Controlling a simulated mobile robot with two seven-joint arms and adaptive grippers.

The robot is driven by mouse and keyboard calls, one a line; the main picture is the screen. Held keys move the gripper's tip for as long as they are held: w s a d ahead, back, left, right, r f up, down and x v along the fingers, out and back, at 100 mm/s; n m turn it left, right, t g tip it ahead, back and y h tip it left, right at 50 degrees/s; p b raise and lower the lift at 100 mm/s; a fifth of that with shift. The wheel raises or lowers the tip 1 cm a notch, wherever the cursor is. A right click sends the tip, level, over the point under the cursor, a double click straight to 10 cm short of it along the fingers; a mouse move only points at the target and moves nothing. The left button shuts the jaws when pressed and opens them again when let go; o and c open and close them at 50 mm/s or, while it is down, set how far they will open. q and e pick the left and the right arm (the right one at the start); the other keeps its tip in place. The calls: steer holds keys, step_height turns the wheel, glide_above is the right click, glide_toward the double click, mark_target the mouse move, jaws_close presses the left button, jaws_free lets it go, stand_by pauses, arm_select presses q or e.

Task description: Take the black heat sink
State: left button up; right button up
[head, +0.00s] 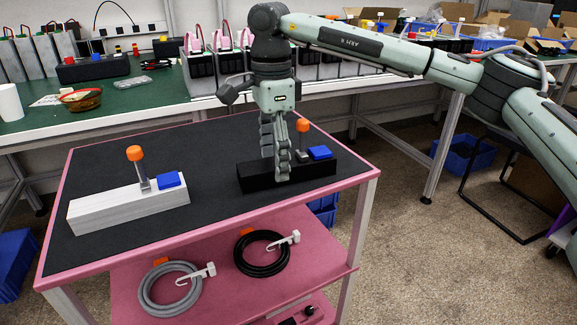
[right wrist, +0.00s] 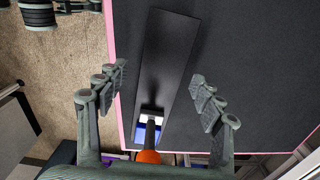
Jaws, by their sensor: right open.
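The black heat sink (head: 262,178) lies on the dark top of the pink cart, at its right side. It carries a blue block and an orange-capped post. My right gripper (head: 276,170) is over the heat sink and hides part of it. In the right wrist view the heat sink (right wrist: 167,60) runs lengthwise between the two open, empty fingers (right wrist: 160,85), with a gap on each side. The fingers do not touch it there. My left gripper is in neither view.
A white heat sink (head: 120,208) with an orange-capped post and blue block lies on the cart's left side. Coiled grey (head: 170,288) and black (head: 262,254) cables lie on the lower shelf. A green workbench (head: 150,95) with several devices stands behind. The cart top (head: 215,225) between the heat sinks is clear.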

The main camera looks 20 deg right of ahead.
steer(key=shift+f, duration=0.55)
steer(key=c, duration=1.4)
steer(key=shift+c, duration=0.6)
steer(key=shift+w+r, duration=0.1)
steer(key=shift+r, duration=0.05)
